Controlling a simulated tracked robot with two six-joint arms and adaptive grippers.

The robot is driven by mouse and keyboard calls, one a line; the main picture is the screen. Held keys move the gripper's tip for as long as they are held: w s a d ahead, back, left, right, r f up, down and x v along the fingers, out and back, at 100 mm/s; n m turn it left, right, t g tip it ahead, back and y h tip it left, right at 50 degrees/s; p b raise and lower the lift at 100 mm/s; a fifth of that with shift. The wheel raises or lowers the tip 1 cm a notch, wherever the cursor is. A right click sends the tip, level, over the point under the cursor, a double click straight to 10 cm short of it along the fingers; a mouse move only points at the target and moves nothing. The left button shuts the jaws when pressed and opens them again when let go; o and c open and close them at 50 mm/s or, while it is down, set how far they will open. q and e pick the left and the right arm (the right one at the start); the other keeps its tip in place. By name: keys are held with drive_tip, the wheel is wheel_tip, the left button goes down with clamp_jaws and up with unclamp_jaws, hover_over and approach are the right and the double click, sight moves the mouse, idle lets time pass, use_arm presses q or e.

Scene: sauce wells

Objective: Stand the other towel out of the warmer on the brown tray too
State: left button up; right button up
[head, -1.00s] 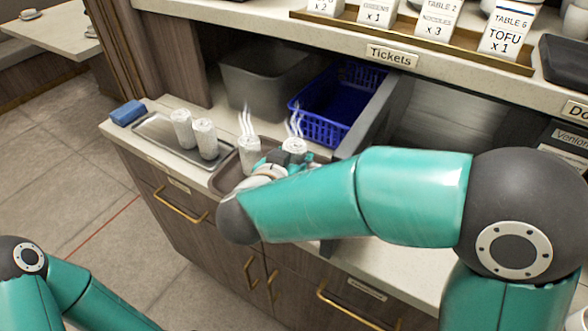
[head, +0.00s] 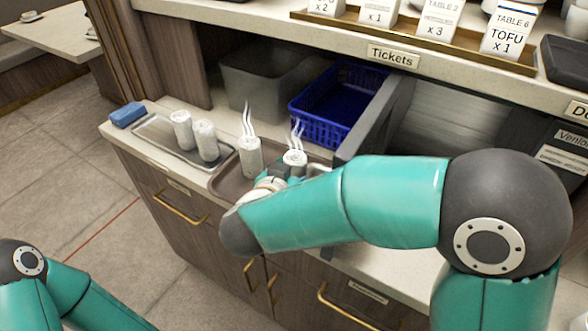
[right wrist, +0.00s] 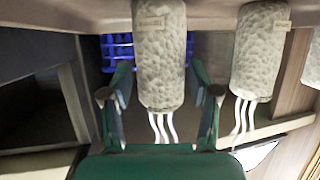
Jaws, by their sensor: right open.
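Two steaming white towel rolls stand upright at the brown tray (head: 228,181): a left one (head: 249,158) and a right one (head: 294,158). My right gripper (head: 284,171) is low at the right roll, its fingers partly hidden behind my arm. In the right wrist view, which is upside down, the open fingers (right wrist: 160,72) lie on either side of this roll (right wrist: 160,45), with gaps visible. The other steaming roll (right wrist: 262,50) stands beside it. The roll's base is partly hidden in the head view. My left gripper is out of the picture; only its arm shows.
A metal tray (head: 150,125) holds two rolls without steam (head: 182,130). A blue sponge (head: 127,114) lies at the counter's left end. A grey bin (head: 262,85) and a blue basket (head: 325,125) stand behind. A grey upright panel (head: 375,115) is close on the right.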

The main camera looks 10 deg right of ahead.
drive_tip(key=v, duration=1.2)
drive_tip(key=shift+p, duration=0.4)
drive_tip(key=shift+r, duration=0.1)
drive_tip(key=shift+r, duration=0.1)
